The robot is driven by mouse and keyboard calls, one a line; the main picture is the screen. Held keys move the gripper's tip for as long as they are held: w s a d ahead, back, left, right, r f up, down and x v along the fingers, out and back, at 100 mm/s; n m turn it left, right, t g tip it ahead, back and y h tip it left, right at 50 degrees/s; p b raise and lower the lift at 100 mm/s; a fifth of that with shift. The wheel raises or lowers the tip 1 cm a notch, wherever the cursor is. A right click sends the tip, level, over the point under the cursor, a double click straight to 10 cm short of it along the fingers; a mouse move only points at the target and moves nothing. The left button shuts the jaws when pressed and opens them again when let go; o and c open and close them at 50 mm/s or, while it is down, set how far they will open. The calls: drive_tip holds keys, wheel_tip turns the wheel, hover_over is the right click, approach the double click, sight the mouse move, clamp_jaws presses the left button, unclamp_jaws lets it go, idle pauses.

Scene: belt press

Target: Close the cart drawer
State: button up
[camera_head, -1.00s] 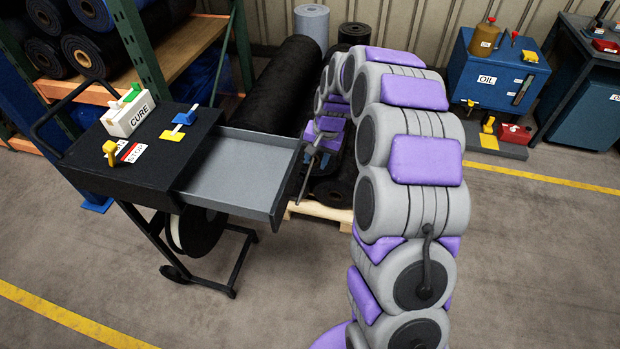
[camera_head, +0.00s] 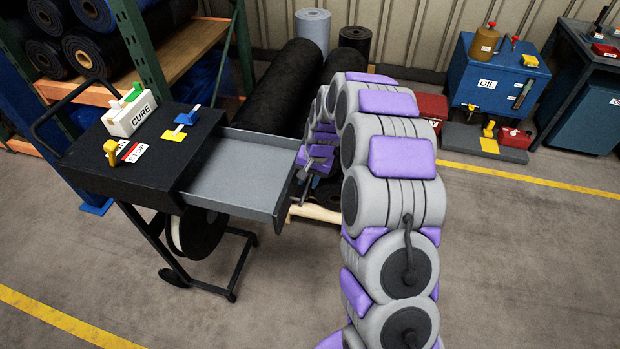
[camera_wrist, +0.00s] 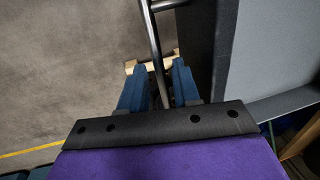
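The black cart (camera_head: 110,172) stands at the left with its grey drawer (camera_head: 235,178) pulled out toward the right. The drawer has a dark front with a metal bar handle on its outer side. My gripper (camera_head: 312,172) is beside the drawer front, partly hidden by my arm. In the wrist view, my gripper's two blue fingers (camera_wrist: 158,88) are apart, with the handle bar (camera_wrist: 154,48) running between them. Gaps show beside the bar, and I cannot tell whether a finger touches it. The drawer also shows in the wrist view (camera_wrist: 285,50) at the right.
A CURE box (camera_head: 132,120), a yellow lever and a blue lever are on the cart top. Dark rolls (camera_head: 285,85) lie on a pallet behind the drawer. A rack of rolls is at the left, a blue oil unit (camera_head: 490,75) at the right. The floor in front is clear.

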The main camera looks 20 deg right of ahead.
drive_tip(key=shift+a, duration=0.25)
drive_tip(key=shift+c, duration=0.6)
drive_tip(key=shift+a, duration=0.1)
drive_tip(key=c, duration=0.3)
drive_tip(key=shift+d, duration=0.5)
clamp_jaws()
drive_tip(key=shift+r, duration=0.1)
